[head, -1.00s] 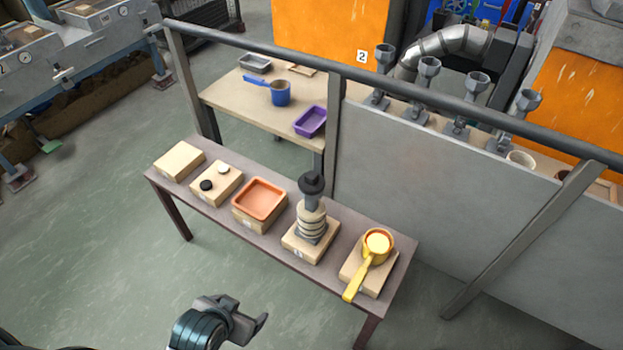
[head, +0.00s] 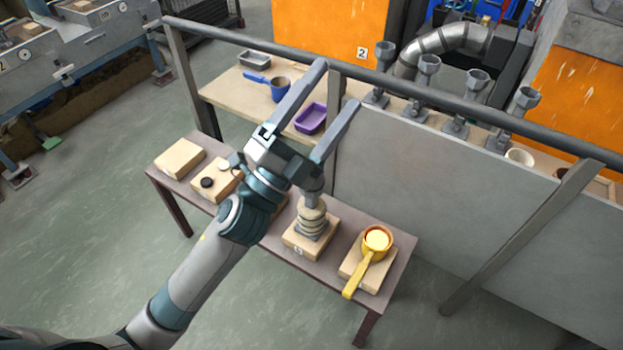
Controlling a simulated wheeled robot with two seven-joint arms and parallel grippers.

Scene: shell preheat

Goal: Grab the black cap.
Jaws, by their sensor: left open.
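A small round black cap (head: 207,183) lies on a wooden block (head: 222,188) on the narrow brown table, near a white cap (head: 224,167). My left gripper (head: 338,85) is open, with its two long fingers spread and pointing up and to the right in the head view. It is to the right of the black cap, overlapping the top of a ringed stack (head: 312,220) on another block. The dark top of that stack is hidden behind the gripper. Nothing shows between the fingers. My right gripper is not in view.
A yellow ladle (head: 376,240) stands on the right block. A bare block (head: 180,158) is at the left end. Behind are a purple tray (head: 310,118), a blue pan (head: 280,90) and a metal rail (head: 420,103).

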